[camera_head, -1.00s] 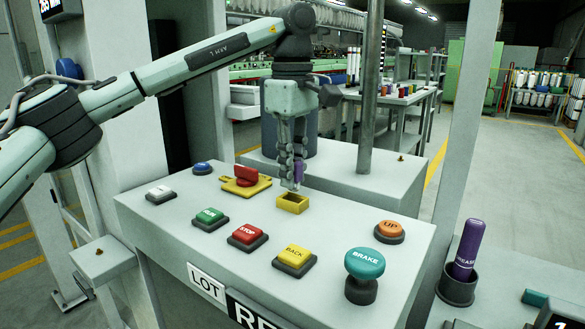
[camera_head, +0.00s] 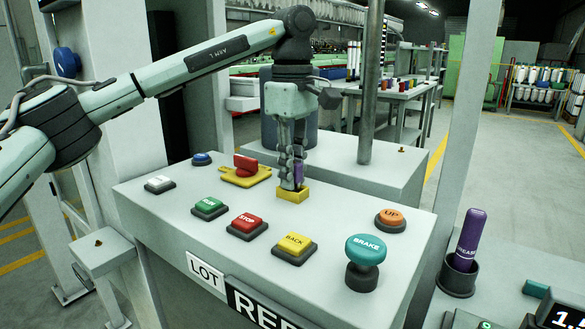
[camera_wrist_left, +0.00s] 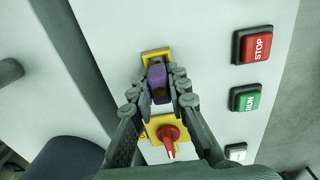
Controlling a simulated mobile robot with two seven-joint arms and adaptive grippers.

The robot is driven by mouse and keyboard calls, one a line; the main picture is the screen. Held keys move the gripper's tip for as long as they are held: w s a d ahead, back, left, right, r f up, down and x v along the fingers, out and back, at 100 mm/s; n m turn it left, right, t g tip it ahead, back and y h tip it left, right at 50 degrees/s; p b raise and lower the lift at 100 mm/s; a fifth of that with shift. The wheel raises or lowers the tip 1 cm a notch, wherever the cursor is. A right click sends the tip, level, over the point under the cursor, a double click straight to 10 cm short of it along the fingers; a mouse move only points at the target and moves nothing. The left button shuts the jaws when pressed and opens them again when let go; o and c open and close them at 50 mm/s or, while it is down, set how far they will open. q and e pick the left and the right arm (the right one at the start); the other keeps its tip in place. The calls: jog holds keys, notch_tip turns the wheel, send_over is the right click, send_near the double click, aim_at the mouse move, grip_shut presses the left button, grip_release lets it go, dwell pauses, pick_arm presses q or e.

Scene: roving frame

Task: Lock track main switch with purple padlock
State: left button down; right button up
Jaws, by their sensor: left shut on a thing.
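My left gripper (camera_head: 291,174) points down over a small yellow open-topped holder (camera_head: 293,194) on the grey control panel. It is shut on the purple padlock (camera_wrist_left: 157,84), which shows between the fingers in the left wrist view; in the head view the fingers hide most of it. The padlock's lower end is at the holder's opening; I cannot tell how deep it sits. The main switch, a red rotary knob (camera_head: 245,165) on a yellow plate (camera_head: 262,175), is just left of the holder. The right gripper is not in view.
The panel (camera_head: 330,222) carries green RUN (camera_head: 209,206), red STOP (camera_head: 247,224) and yellow BACK (camera_head: 295,246) buttons, plus a tall teal BRAKE knob (camera_head: 365,252) at front right. A metal post (camera_head: 371,90) rises behind. A purple grease tube (camera_head: 471,236) stands at right.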

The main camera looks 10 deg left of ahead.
pick_arm(q)
jog(key=shift+f, duration=0.25)
jog(key=c, duration=1.4)
grip_release()
notch_tip(320, 180, up, 12)
